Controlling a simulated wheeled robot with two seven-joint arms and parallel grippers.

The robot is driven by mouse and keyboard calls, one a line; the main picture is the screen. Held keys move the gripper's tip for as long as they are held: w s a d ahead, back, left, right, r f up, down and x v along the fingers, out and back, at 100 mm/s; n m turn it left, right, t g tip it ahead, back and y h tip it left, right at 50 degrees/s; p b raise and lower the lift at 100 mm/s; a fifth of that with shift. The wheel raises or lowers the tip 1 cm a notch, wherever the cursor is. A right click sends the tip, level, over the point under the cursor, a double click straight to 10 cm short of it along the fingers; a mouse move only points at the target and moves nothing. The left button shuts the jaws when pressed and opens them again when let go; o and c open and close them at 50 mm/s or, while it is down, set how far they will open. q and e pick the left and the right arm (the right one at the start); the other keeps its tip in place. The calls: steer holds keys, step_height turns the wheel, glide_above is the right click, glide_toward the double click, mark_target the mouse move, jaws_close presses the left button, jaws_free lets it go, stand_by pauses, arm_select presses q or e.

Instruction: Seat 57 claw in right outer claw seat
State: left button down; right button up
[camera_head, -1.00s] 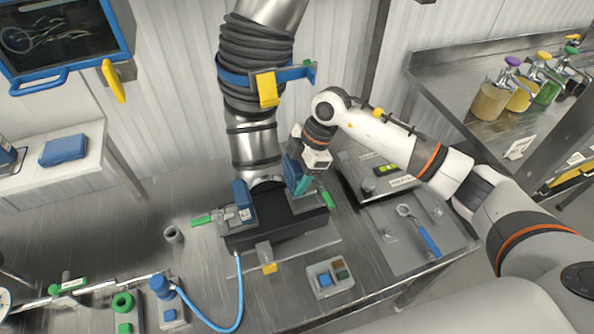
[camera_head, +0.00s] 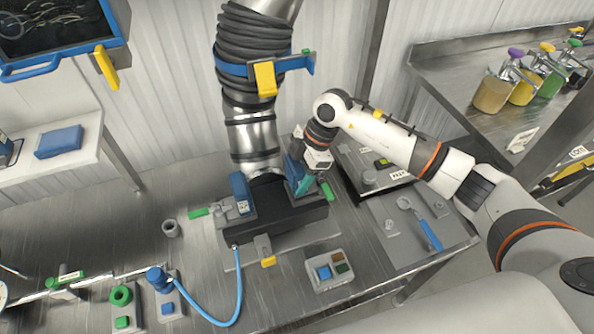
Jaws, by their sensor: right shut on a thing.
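A black block-like fixture (camera_head: 275,221) stands on the steel table under a silver duct (camera_head: 252,145). A blue claw (camera_head: 240,193) stands at the fixture's left end. My right gripper (camera_head: 305,184) is at the fixture's right end, pointing down, and is shut on a second blue claw (camera_head: 293,171). The gripper partly hides this claw and the seat there. I cannot read a number on the claw or tell whether it is fully down in the seat. My left gripper is not in view.
Green handles (camera_head: 199,212) stick out at both ends of the fixture. A button box (camera_head: 330,271) and a blue hose (camera_head: 239,290) lie in front. A grey plate with a blue-handled wrench (camera_head: 430,234) is at the right. The duct rises close beside my right gripper.

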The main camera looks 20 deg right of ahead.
mark_target(294, 163)
steer(key=shift+f, duration=0.55)
stand_by(1.1)
steer(key=o, duration=1.7)
steer(key=shift+f, duration=0.1)
step_height(294, 163, up, 7)
steer(key=p, duration=0.6)
steer(key=shift+r, duration=1.05)
